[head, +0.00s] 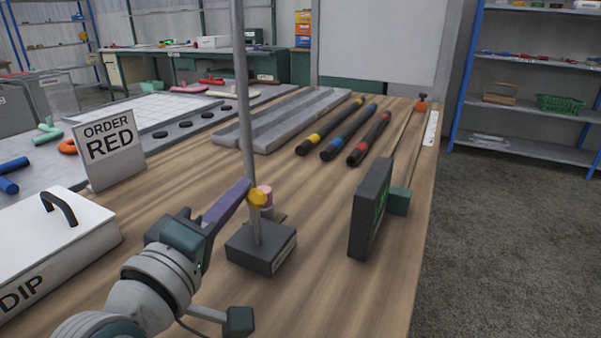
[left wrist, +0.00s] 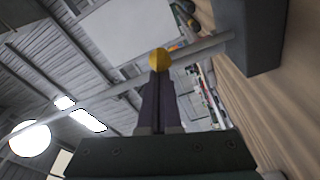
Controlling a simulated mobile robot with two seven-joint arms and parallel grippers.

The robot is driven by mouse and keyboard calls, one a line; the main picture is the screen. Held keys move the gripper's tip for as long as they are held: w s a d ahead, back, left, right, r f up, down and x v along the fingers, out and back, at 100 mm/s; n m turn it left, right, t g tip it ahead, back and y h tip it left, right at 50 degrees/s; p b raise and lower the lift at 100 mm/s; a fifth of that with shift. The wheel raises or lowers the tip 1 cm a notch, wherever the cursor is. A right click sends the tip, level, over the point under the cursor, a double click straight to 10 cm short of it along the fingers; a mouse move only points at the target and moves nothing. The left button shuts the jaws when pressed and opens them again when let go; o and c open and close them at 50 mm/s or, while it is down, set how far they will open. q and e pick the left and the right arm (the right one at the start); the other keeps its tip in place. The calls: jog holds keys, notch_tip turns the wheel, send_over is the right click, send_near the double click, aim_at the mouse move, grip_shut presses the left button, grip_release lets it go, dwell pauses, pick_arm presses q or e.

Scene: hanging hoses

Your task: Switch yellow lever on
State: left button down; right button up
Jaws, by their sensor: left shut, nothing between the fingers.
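A yellow round knob (head: 257,198), which looks like the end of the yellow lever, sits by the grey upright pole (head: 243,110). The pole rises from a dark box-shaped base (head: 261,247) on the wooden table. My left gripper (head: 246,188) is shut, its purple fingers pointing at the pole with their tips close to the knob. In the left wrist view, the knob (left wrist: 159,58) is just beyond the shut fingertips (left wrist: 159,75); I cannot tell if they touch. The lever's arm is hidden. My right gripper is not in view.
A pink-topped cylinder (head: 265,191) stands just behind the knob. A dark upright panel (head: 369,211) stands to the right. An "ORDER RED" sign (head: 108,149) and a white "DIP" box (head: 48,245) are at left. Three dark banded hoses (head: 343,132) lie farther back.

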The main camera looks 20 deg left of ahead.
pick_arm(q)
jog(key=shift+s+d+m, duration=0.1)
jog(key=shift+d+m, duration=1.5)
jog(key=shift+m, duration=0.6)
jog(key=shift+t, duration=0.3)
